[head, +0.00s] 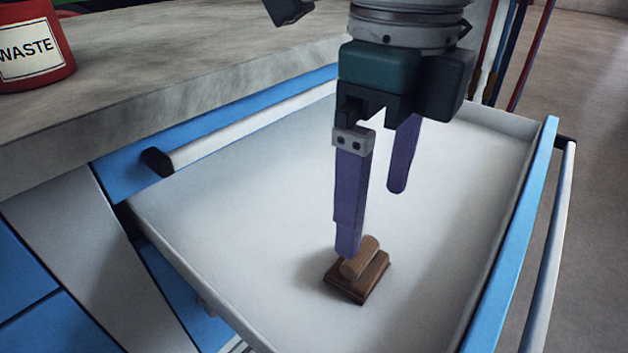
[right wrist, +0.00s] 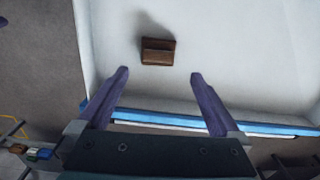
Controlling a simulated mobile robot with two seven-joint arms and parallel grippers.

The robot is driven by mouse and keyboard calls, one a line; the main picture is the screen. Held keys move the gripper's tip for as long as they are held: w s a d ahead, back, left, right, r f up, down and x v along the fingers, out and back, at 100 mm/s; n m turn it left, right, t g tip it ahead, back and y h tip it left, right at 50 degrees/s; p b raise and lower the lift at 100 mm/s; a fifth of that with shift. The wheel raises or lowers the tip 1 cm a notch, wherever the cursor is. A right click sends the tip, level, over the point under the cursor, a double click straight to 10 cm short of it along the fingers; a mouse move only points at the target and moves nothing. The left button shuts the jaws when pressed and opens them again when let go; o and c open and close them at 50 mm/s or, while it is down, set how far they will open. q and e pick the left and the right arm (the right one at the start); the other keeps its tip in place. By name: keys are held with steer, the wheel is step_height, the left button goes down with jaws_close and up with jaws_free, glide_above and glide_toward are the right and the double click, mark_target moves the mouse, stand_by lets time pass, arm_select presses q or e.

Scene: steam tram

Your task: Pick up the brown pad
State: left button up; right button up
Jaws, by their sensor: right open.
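The brown pad (head: 357,277) lies on the white floor of an open drawer (head: 250,215). It has a flat base and a rounded lighter wooden grip on top. My right gripper (head: 372,222) is open and points down into the drawer, with one purple finger in front of part of the pad's grip in the head view. In the right wrist view the pad (right wrist: 158,51) shows whole, beyond the fingertips and between their lines, with nothing between the fingers (right wrist: 158,72). My left gripper is not in view.
A grey worktop (head: 200,70) with a red waste bin (head: 32,45) stands at the left. The drawer has raised walls and a blue front (head: 515,235) with a bar handle (head: 551,250). The rest of the drawer floor is clear. Coloured poles (head: 510,50) stand behind.

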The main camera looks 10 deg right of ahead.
mark_target(361, 251)
step_height(361, 251, down, 3)
steer(key=shift+s+a+r, duration=0.1)
steer(key=f+b, duration=0.2)
steer(key=f, duration=0.3)
steer(key=shift+a+f, duration=0.1)
steer(key=shift+a, duration=0.1)
steer(key=shift+w, duration=0.2)
steer(key=shift+c, duration=0.2)
steer(key=c, duration=1.1)
step_height(361, 251, up, 20)
steer(key=p, duration=0.5)
